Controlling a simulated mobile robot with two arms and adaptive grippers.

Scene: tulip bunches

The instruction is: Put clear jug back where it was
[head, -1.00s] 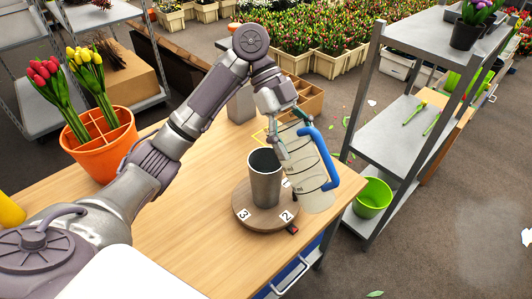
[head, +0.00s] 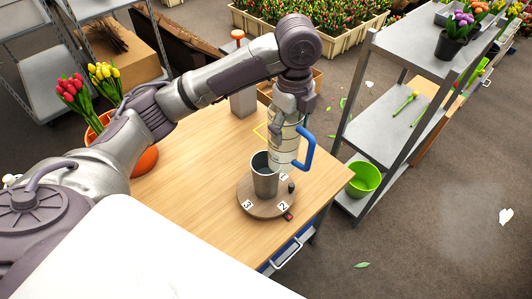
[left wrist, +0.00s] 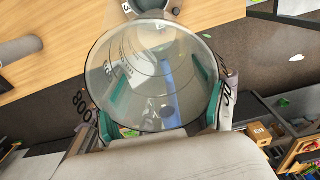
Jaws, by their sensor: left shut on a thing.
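The clear jug (head: 284,145), with printed marks and a blue handle (head: 307,150), is held nearly upright in the head view. My left gripper (head: 290,106) is shut on its upper body. In the left wrist view the jug (left wrist: 150,75) fills the middle, with green finger pads on both sides. The jug appears just behind and right of a grey metal cup (head: 265,180), overlapping the edge of a round wooden turntable (head: 258,208) with number tags. I cannot tell whether its base touches anything. A yellow outline (head: 260,130) on the table lies behind the jug, partly hidden. My right gripper is not seen.
The wooden table (head: 200,215) is clear left of the turntable. A grey block (head: 243,103) and a divided wooden box (head: 267,92) stand at its back. An orange pot (head: 145,160) with tulips is partly behind my arm. A metal shelf (head: 385,130) stands right.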

